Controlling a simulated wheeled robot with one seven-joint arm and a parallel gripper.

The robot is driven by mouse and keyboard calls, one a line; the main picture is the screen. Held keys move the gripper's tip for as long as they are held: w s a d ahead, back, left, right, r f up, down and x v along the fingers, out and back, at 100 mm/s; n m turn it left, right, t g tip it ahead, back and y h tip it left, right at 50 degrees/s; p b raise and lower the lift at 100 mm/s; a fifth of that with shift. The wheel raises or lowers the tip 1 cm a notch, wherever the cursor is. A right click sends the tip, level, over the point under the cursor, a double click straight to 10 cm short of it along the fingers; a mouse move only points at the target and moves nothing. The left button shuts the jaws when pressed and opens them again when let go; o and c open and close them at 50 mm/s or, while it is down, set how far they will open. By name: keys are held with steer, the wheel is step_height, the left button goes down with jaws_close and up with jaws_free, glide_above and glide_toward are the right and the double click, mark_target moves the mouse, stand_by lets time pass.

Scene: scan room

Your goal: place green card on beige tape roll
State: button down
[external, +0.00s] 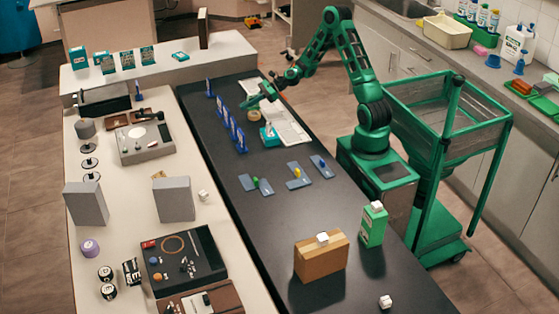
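My gripper (251,103) is over the far part of the black table, just above and beside a small beige ring that looks like the tape roll (254,116). The gripper is small in view, and I cannot tell whether its fingers are open or shut or whether they hold anything. A green-teal item (269,138) with a pale object on it is on the table, nearer than the tape roll. I cannot tell whether it is the green card. I make out no separate card on the tape roll.
Blue upright pieces (232,125) stand in a row left of the gripper. Several grey-blue plates (299,182) carry small coloured pieces. A cardboard box (321,260) and a green carton (373,226) stand nearer. The table between is mostly clear.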

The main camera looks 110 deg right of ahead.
mark_target(250, 108)
steer(key=shift+f, duration=1.35)
steer(key=c, duration=2)
jaws_free()
steer(key=shift+f, duration=0.15)
steer(key=v, duration=1.2)
steer(key=shift+s, duration=0.1)
